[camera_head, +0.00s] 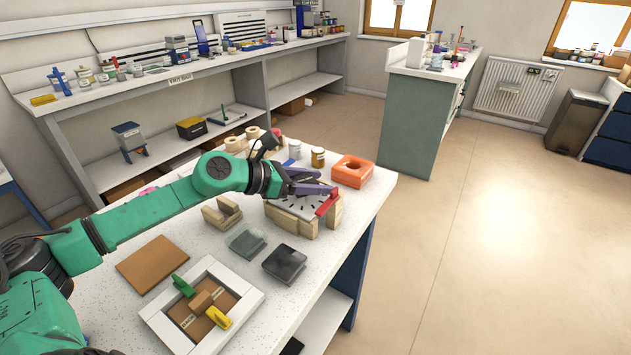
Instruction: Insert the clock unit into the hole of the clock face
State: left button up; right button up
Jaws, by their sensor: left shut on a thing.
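The clock face (283,215) is a pale plate with dark hour marks. It lies on wooden blocks (307,228) near the table's right edge. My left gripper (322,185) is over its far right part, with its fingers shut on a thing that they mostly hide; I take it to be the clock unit. A red piece (328,204) shows right at the fingertips, by the face's right edge; I cannot tell whether it touches the fingers. The hole of the clock face is hidden. My right gripper is not in view.
In front lie a dark glass block (284,264), a wooden stand (221,214), a brown board (153,264) and a white frame (250,299) with green and yellow clips.

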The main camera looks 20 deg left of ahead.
pick_arm(q)
jog(key=shift+f+b, duration=0.4)
jog(key=shift+f, duration=0.1)
jog(key=o, duration=1.4)
jog(key=shift+o, duration=0.2)
jog(key=shift+s+f, duration=0.1)
